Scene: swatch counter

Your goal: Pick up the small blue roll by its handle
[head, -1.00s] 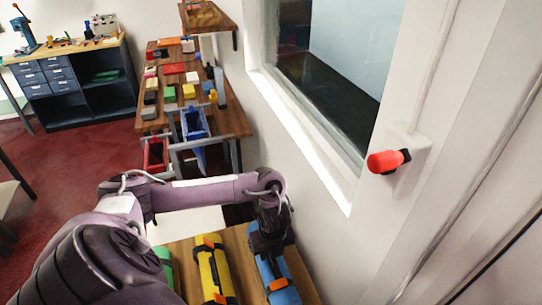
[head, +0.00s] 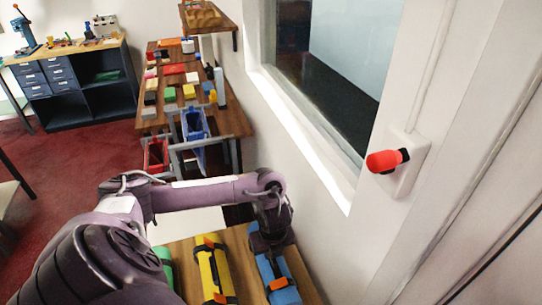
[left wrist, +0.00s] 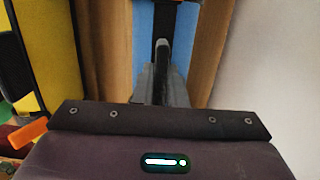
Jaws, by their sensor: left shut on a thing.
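The small blue roll (head: 287,296) lies on the wooden surface at the bottom of the head view, with orange and black fittings at its near end. In the left wrist view the blue roll (left wrist: 182,38) runs straight ahead, with its dark handle (left wrist: 161,52) in front of it. My left gripper (head: 270,250) is over the far part of the roll, and its fingers (left wrist: 158,85) are shut on the handle. The fingertips are hidden in the head view. My right gripper is in neither view.
A yellow roll (head: 208,272) lies just left of the blue one, and a green roll (head: 163,255) beyond that is partly hidden by my arm. The white wall and window frame stand close on the right. A shelf with coloured blocks (head: 169,94) is farther back.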

